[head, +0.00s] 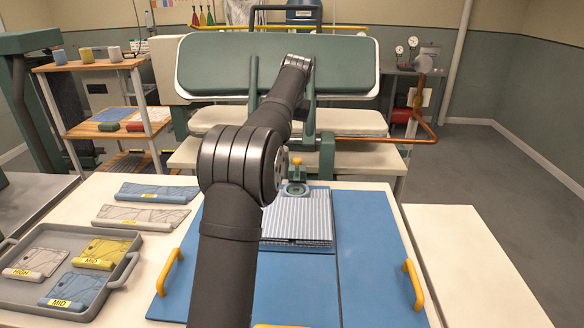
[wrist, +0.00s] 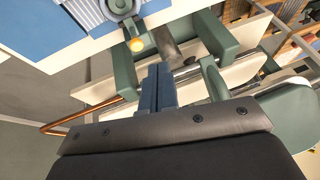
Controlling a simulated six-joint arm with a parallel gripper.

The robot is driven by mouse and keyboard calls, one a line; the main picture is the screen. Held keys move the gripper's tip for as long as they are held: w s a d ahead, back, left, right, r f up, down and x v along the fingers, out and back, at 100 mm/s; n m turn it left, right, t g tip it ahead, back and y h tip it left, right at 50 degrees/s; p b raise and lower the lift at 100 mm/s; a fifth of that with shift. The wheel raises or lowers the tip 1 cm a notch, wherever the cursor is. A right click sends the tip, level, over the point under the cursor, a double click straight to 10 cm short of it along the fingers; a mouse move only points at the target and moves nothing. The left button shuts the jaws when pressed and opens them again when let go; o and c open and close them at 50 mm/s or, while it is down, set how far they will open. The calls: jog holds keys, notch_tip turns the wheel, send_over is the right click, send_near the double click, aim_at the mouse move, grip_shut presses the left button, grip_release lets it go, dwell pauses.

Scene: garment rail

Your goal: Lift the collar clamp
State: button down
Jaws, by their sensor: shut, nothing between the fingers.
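The collar clamp (head: 297,184) is a green and grey fitting with a round ring and a yellow knob. It sits at the far end of a folded striped shirt (head: 298,219) on the blue board. In the wrist view the collar clamp (wrist: 122,8) shows at the top edge, partly cut off, with its knob (wrist: 136,44) pointing into the picture. My gripper (wrist: 156,70) is shut and empty, its fingers together, apart from the clamp. In the head view my arm hides the gripper.
The blue board (head: 375,250) has yellow handles and lies on a white table. A grey tray (head: 128,275) with labelled packets is at left, with two more packets behind it. A large green press (head: 220,65) stands beyond the table.

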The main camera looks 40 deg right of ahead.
jog(key=w+a+f+m+t+y, duration=0.3)
jog(key=w+a+f+m+t, duration=0.1)
jog(key=f+t, duration=0.1)
jog(key=m+t+h, duration=0.1)
jog(key=m+h, duration=0.9)
jog(key=m, duration=1.6)
send_near(297, 169)
jog(key=s, duration=0.2)
jog(key=s+f, duration=0.1)
jog(key=s, duration=0.1)
jog(key=s+a, duration=0.1)
jog(key=s, duration=0.1)
jog(key=shift+s+f, duration=0.2)
jog(key=shift+f, duration=0.15)
jog(key=shift+n, duration=0.3)
jog(key=shift+t, duration=0.3)
jog(key=x, duration=1)
jog(key=shift+w+r, duration=0.8)
jog(key=shift+r, duration=0.25)
jog(key=shift+w+r, duration=0.5)
